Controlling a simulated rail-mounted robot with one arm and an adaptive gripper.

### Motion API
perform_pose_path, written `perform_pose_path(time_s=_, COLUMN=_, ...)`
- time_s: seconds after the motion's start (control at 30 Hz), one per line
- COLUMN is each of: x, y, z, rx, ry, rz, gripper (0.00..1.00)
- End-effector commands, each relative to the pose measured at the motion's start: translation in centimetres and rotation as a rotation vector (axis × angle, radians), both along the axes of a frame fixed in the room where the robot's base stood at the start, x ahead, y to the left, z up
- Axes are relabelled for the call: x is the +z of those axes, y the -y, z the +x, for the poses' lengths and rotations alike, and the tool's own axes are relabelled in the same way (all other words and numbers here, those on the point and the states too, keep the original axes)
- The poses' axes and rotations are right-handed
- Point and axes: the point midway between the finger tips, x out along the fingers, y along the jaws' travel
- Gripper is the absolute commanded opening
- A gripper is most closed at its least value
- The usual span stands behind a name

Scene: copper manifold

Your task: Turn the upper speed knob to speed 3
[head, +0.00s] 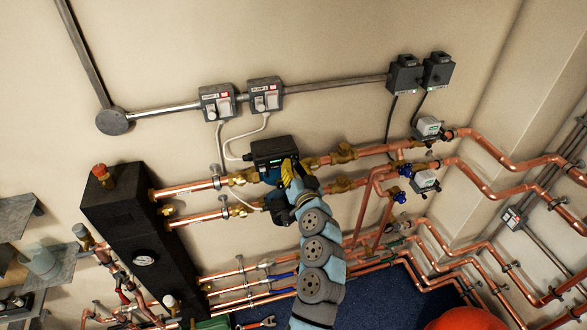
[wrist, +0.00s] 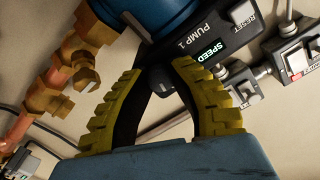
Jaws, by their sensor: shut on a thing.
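The upper pump (head: 266,151) has a dark control box on the upper copper pipe in the head view. In the wrist view its box (wrist: 205,38) reads "PUMP 1" and "SPEED", with a grey RESET button (wrist: 242,13). The dark speed knob (wrist: 160,80) shows between the yellow fingers, under the SPEED label. My gripper (wrist: 157,72) is shut on this knob, a finger on each side. In the head view my gripper (head: 289,173) reaches the pump's lower right from below and hides the knob. The knob's pointer and speed marks cannot be read.
The lower pump (head: 278,211) sits just below, partly behind my arm. Two switch boxes (head: 217,102) (head: 265,95) are on the wall above, with cables hanging to the pumps. Brass fittings (wrist: 66,72) and copper pipe lie close left of the fingers in the wrist view.

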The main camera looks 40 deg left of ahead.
Motion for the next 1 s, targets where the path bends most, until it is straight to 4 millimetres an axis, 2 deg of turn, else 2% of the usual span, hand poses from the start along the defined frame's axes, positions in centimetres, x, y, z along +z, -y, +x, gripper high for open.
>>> perform_pose_path(time_s=0.5, x=0.01, y=0.04, z=0.01, rx=-0.001, ry=-0.341, rz=0.211, gripper=0.0)
perform_pose_path(time_s=1.0, x=-0.12, y=-0.1, z=-0.11, rx=0.001, ry=-0.465, rz=0.287, gripper=0.0)
